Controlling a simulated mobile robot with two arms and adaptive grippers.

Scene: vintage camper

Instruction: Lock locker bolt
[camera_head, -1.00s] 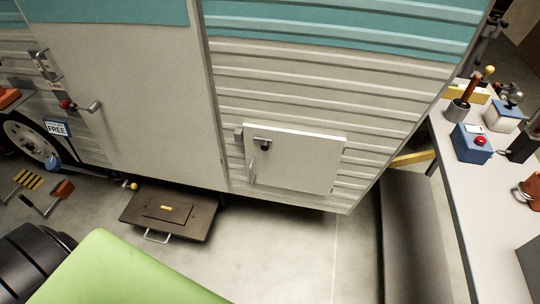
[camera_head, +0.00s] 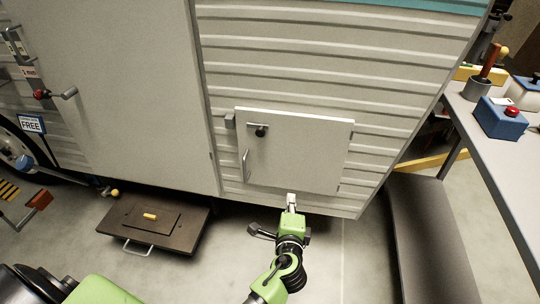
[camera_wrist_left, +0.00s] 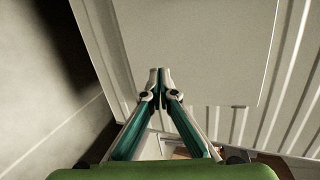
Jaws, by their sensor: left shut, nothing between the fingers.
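The locker door (camera_head: 310,150) is a pale square panel low on the camper's side. Its bolt (camera_head: 260,130), with a dark knob, sits at the door's upper left, beside a small grey keeper (camera_head: 230,121) on the wall. A thin upright handle (camera_head: 246,166) is below the bolt. My left gripper (camera_head: 291,198) is shut and empty, just below the door's lower edge and well below the bolt. In the left wrist view the closed fingertips (camera_wrist_left: 157,73) point at the pale door panel (camera_wrist_left: 190,40); the bolt is not seen there. My right gripper is not in view.
A brown step (camera_head: 154,224) with a handle stands on the floor at left. A dark bench (camera_head: 430,240) and a work table (camera_head: 500,160) with tools and a red-button box (camera_head: 499,118) stand at right. The floor below the locker is clear.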

